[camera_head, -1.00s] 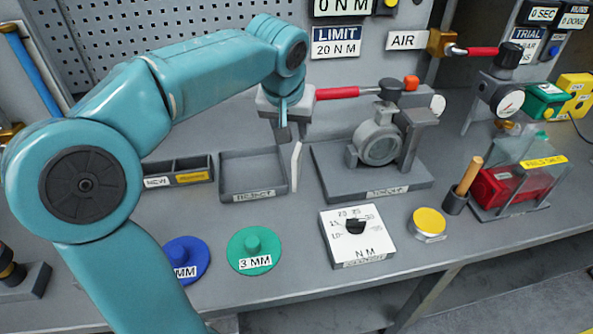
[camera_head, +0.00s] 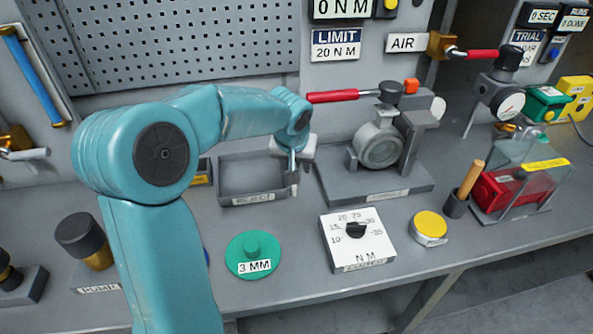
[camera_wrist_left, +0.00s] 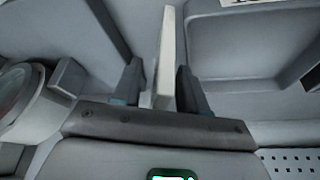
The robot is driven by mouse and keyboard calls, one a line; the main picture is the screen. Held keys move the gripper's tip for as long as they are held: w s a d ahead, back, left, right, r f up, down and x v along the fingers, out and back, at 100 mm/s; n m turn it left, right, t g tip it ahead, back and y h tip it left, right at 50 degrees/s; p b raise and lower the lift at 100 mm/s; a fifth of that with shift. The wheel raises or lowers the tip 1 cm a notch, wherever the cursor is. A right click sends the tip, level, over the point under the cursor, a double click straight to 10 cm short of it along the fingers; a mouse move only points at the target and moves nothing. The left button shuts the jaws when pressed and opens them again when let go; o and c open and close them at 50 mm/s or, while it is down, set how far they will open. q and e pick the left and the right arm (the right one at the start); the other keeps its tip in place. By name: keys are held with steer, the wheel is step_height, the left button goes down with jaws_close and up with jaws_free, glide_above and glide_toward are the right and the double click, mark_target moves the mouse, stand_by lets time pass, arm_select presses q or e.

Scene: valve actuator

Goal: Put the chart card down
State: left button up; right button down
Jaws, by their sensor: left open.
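The chart card shows in the left wrist view as a thin white upright plate (camera_wrist_left: 166,50), edge-on, between my left gripper's two fingers (camera_wrist_left: 160,88). The fingers are apart, with the left one nearer the card. In the head view my left gripper (camera_head: 293,183) points down in the gap between the reject tray (camera_head: 222,181) and the valve stand (camera_head: 330,190). There the gripper hides most of the card. I cannot tell whether the card touches the bench. My right gripper is not in view.
The valve (camera_head: 379,148) with its red-handled lever (camera_head: 333,96) stands close right of the gripper. In front are a green 3 MM disc (camera_head: 253,255), a white N M dial plate (camera_head: 357,240) and a yellow-topped button (camera_head: 430,225). Bare bench lies before the tray.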

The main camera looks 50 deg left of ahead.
arm_select(q)
steer(key=shift+s+r, duration=0.1)
steer(key=c, duration=0.3)
jaws_close()
